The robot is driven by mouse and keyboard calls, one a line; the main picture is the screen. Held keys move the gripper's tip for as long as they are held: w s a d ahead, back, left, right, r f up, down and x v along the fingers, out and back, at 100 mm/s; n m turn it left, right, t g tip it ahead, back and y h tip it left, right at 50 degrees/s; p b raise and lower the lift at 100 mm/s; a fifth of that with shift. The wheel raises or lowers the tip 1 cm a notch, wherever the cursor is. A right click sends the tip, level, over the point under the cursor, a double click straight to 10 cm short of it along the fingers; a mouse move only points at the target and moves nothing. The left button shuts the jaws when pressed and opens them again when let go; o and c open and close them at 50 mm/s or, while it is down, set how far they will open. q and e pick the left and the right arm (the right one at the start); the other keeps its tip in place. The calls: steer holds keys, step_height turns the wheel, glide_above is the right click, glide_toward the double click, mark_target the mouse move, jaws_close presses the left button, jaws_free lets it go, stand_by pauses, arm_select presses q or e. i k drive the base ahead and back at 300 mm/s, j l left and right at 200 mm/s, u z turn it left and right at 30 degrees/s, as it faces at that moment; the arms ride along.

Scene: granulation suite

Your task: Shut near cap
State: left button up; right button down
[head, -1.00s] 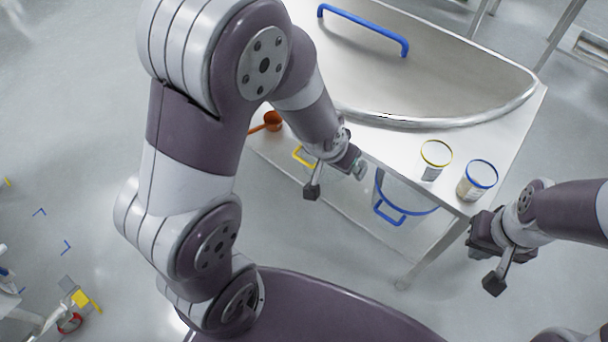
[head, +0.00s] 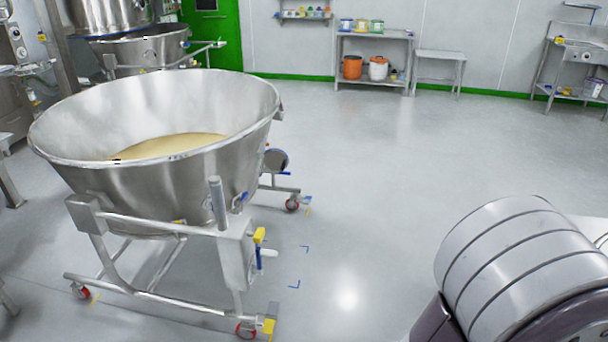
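A large open steel bowl (head: 230,105) stands at the left on a wheeled frame, with pale yellow powder (head: 170,146) inside. A dark round disc (head: 275,160) shows at the bowl's right side, low behind the rim; I cannot tell whether it is a cap, or whether it is open or shut. No other part is clearly a cap. Neither of my grippers is in view. Only a rounded grey and purple link of my own arm shows at the lower right.
The bowl's trolley (head: 140,222) has red wheels and yellow pedals, and its legs reach onto the floor. The floor (head: 365,175) in the middle is clear. A steel rack (head: 375,35) with tubs and buckets and a low table (head: 440,54) stand at the back wall.

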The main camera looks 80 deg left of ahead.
mark_target(275, 158)
steer(key=u, duration=2.95)
steer(key=i+u, duration=0.15)
steer(key=i, duration=0.35)
steer(key=i+u, duration=0.15)
steer(key=i, duration=0.4)
steer(key=i+l+u, duration=0.15)
steer(key=i, duration=0.35)
steer(key=i+l+u, duration=0.2)
steer(key=i, duration=0.35)
steer(key=j, duration=0.1)
